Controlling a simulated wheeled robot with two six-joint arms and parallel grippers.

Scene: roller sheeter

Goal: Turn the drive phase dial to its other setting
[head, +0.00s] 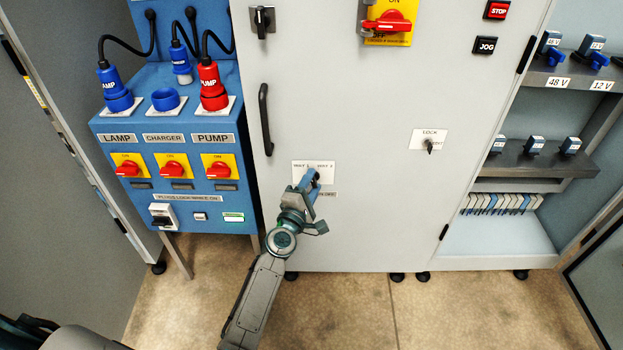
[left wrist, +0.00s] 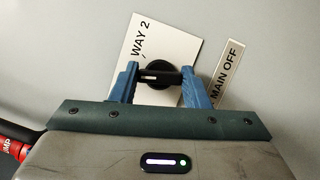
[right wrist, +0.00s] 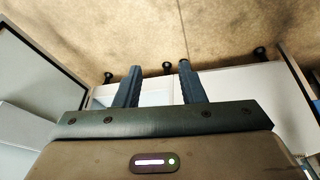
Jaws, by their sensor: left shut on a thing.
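The drive phase dial (left wrist: 158,76) is a black knob on a white plate in the left wrist view. The plate (head: 304,166) shows in the head view on the grey cabinet door, with small lettering for two ways; "WAY 2" is readable on it in the left wrist view. My left gripper (head: 313,178) reaches the plate and hides the dial there. In the left wrist view my left gripper (left wrist: 155,78) is shut on the knob, a blue finger on each side. My right gripper (right wrist: 157,80) is open and empty, pointing toward the floor and cabinet feet.
A "MAIN OFF" label (left wrist: 225,75) is beside the plate. A black door handle (head: 265,119) and the blue plug panel (head: 168,190) are to the left. A lock plate (head: 429,140) with a key is to the right. Shelves (head: 535,160) stand open at far right.

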